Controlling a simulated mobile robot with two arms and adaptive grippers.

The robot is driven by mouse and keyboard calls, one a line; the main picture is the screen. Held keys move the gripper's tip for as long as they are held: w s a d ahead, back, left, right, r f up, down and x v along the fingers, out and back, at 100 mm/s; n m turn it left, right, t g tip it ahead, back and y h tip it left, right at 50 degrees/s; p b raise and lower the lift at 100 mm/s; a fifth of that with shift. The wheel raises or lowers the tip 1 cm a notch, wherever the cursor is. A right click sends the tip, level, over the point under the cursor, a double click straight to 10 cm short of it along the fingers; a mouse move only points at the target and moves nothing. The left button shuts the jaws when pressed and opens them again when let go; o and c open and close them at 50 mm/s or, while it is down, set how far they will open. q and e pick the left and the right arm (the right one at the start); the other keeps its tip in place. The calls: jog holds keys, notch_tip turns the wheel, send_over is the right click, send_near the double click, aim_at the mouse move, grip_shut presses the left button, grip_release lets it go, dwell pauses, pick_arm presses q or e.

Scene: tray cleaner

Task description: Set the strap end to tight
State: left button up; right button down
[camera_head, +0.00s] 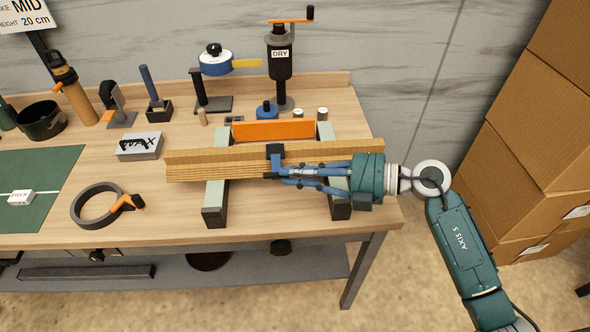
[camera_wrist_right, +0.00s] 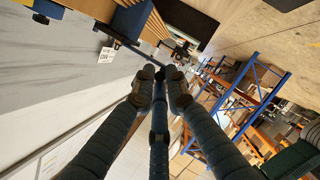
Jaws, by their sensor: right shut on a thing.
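A stack of long wooden strips (camera_head: 195,172) lies across two pale green supports (camera_head: 216,190). A dark blue buckle (camera_head: 275,151) sits at the stack's front top edge, and it also shows in the right wrist view (camera_wrist_right: 131,20). A thin dark strap end (camera_wrist_right: 138,52) runs from near the buckle to my fingers. My right gripper (camera_head: 268,175) reaches in from the right along the stack's front, its fingers shut on the strap end just below the buckle. In the wrist view the right fingers (camera_wrist_right: 165,75) converge and cover the grip. My left gripper is not in view.
An orange panel (camera_head: 273,131) stands behind the stack. A dark ring with an orange handle (camera_head: 100,205) lies at left, near a green mat (camera_head: 35,180). Several tools stand along the bench's back. Cardboard boxes (camera_head: 525,130) rise at right.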

jog(key=shift+s+f+p, duration=0.1)
jog(key=shift+s+p, duration=0.25)
jog(key=shift+s, duration=0.15)
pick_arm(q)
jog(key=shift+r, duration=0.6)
pick_arm(e)
jog(key=c, duration=1.8)
grip_release()
jog(key=v, duration=1.2)
